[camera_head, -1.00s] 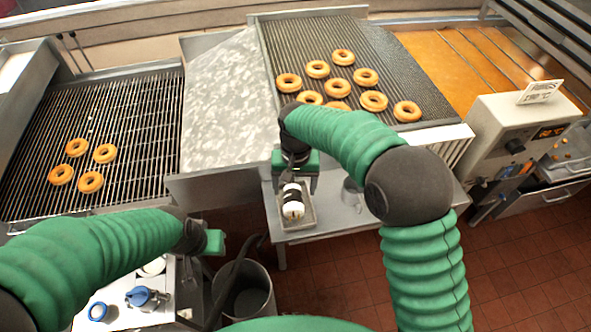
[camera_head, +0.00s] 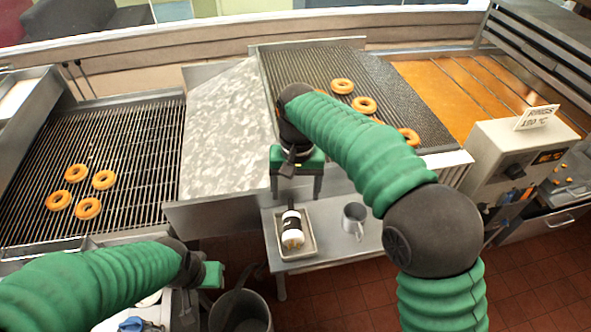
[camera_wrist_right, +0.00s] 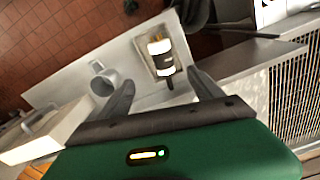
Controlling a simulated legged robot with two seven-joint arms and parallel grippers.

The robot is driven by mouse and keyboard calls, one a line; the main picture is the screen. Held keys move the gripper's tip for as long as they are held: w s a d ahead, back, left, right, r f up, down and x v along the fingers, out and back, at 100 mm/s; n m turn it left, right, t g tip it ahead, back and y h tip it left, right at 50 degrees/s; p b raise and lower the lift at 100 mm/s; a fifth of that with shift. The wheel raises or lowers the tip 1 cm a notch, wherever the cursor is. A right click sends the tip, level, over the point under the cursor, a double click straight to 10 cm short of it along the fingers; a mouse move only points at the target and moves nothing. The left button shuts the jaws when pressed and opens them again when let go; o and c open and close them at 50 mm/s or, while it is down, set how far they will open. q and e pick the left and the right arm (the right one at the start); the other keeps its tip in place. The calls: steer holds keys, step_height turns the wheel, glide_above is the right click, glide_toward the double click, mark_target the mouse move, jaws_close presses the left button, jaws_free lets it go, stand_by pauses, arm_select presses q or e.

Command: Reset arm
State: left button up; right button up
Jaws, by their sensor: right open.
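My right gripper (camera_head: 297,190) is green with dark fingers. It is open and empty in the head view, above the back edge of the small metal table. In the right wrist view its two fingers (camera_wrist_right: 162,92) are spread apart with nothing between them. A white bottle with a black band (camera_head: 292,228) lies in a small metal tray (camera_head: 311,243) on that table, apart from the fingers; it also shows in the right wrist view (camera_wrist_right: 160,58). My left gripper (camera_head: 212,274) is at the lower left; its fingers cannot be made out.
A metal mug (camera_head: 354,218) stands on the table right of the tray. Doughnuts lie on the left rack (camera_head: 125,150) and the middle rack (camera_head: 300,65). A control box (camera_head: 520,150) stands at the right. A bin (camera_head: 240,312) is at the bottom.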

steer(key=s+d+f+t+b, duration=0.1)
steer(key=s+d+f, duration=0.5)
steer(key=s+d, duration=0.3)
steer(key=s+d+f+t, duration=0.1)
steer(key=s+d+f, duration=0.6)
steer(key=d, duration=0.3)
steer(key=shift+s+d+t+b, duration=0.15)
steer(key=shift+s+t+b, duration=0.2)
steer(key=shift+s, duration=0.55)
steer(key=shift+w, duration=0.1)
